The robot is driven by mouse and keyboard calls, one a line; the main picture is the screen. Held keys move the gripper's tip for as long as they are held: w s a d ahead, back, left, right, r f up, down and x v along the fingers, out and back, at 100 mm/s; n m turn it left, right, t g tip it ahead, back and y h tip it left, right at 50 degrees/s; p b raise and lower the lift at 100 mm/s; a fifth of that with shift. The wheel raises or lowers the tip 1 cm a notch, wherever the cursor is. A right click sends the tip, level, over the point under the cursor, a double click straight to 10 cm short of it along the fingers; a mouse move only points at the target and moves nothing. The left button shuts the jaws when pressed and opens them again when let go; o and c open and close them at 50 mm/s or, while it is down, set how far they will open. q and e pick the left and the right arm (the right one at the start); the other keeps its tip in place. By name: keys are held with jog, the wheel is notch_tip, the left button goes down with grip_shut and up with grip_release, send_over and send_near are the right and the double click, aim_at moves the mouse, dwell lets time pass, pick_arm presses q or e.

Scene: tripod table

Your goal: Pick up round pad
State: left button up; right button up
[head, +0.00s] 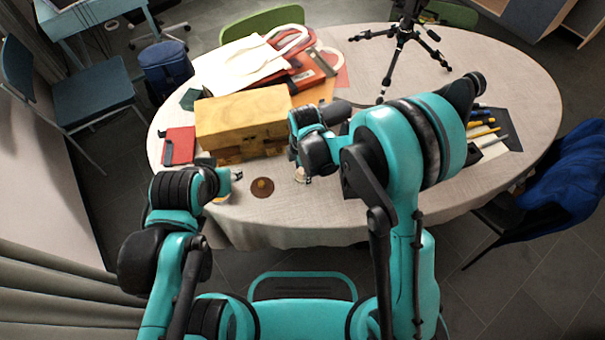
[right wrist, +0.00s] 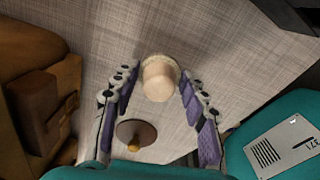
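A flat brown round pad (head: 262,187) with a small yellowish centre lies on the table near its front edge; in the right wrist view the brown disc (right wrist: 137,134) lies below the gap between the fingers. My right gripper (right wrist: 158,76) is open, pointing down, with its two purple-padded fingers apart. A pale beige, cylinder-like piece (right wrist: 161,84) shows between the fingertips, and I cannot tell whether they touch it. In the head view my right gripper (head: 302,174) is right of the brown pad, mostly hidden by my wrist. My left gripper (head: 228,186) is left of the pad; its opening is unclear.
A wooden box (head: 242,115) stands behind the pad. A red item (head: 179,146) lies at the left, bags (head: 245,62) at the back. A tripod (head: 402,48) stands at the back right, with pens (head: 484,133) at the right.

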jog(key=shift+r, duration=0.1)
jog(key=shift+c, duration=0.4)
notch_tip(320, 180, up, 9)
jog(key=p, duration=0.4)
jog(key=shift+r, duration=0.45)
jog(key=shift+o, duration=0.9)
jog(key=shift+c, duration=0.3)
